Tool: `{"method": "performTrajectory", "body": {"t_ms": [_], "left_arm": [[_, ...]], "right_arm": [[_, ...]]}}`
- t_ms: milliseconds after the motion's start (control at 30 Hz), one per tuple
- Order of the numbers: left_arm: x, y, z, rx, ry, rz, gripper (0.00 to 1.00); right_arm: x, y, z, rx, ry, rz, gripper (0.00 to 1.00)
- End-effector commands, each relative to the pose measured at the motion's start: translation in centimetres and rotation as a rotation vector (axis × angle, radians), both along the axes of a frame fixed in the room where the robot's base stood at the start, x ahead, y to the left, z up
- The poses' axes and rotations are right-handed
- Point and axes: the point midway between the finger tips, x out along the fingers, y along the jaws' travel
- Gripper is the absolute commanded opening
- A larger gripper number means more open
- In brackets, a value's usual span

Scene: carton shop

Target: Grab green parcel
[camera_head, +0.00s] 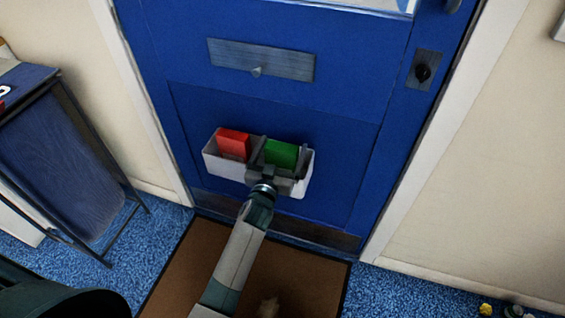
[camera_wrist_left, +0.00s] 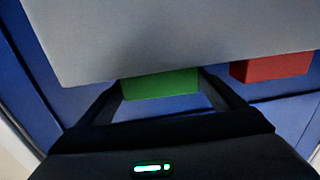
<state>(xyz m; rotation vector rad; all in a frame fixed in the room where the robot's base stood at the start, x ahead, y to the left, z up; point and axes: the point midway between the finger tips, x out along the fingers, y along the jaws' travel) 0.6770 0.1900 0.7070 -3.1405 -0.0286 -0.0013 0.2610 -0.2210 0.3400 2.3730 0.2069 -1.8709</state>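The green parcel (camera_head: 281,152) stands in the right part of a white open-topped box (camera_head: 223,164) mounted low on the blue door. My left gripper (camera_head: 280,153) is at the box, with one finger on each side of the green parcel. In the left wrist view the green parcel (camera_wrist_left: 160,84) shows between the spread fingers, partly hidden by the box's pale wall (camera_wrist_left: 180,40). The fingers look open; I cannot tell whether they touch its sides. My right gripper is not in view.
A red parcel (camera_head: 234,144) stands in the left part of the box. The blue door (camera_head: 330,110) is behind, with a letter plate (camera_head: 262,60) and a knob (camera_head: 423,72). A brown mat (camera_head: 190,270) lies below. A dark-framed blue stand (camera_head: 60,160) is at the left.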

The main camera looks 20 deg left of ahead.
Motion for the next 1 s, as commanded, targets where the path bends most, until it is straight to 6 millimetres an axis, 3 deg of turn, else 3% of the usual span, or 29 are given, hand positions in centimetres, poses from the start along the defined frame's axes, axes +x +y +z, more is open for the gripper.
{"method": "performTrajectory", "body": {"t_ms": [33, 200, 567, 733, 1000], "left_arm": [[0.0, 0.0, 0.0, 0.000, 0.000, 0.000, 0.76], [0.0, 0.0, 0.0, 0.000, 0.000, 0.000, 0.38], [0.0, 0.0, 0.7, 0.000, -0.003, 0.000, 0.38], [0.0, 0.0, 2.6, 0.002, -0.005, -0.001, 0.38], [0.0, 0.0, 7.0, 0.001, -0.006, -0.001, 0.38]], "right_arm": [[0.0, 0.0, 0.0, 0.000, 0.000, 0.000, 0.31], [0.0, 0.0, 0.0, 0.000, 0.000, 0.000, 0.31], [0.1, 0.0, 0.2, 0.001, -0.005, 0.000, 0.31], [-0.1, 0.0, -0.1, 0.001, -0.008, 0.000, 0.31], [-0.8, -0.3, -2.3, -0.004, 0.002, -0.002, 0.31]]}}
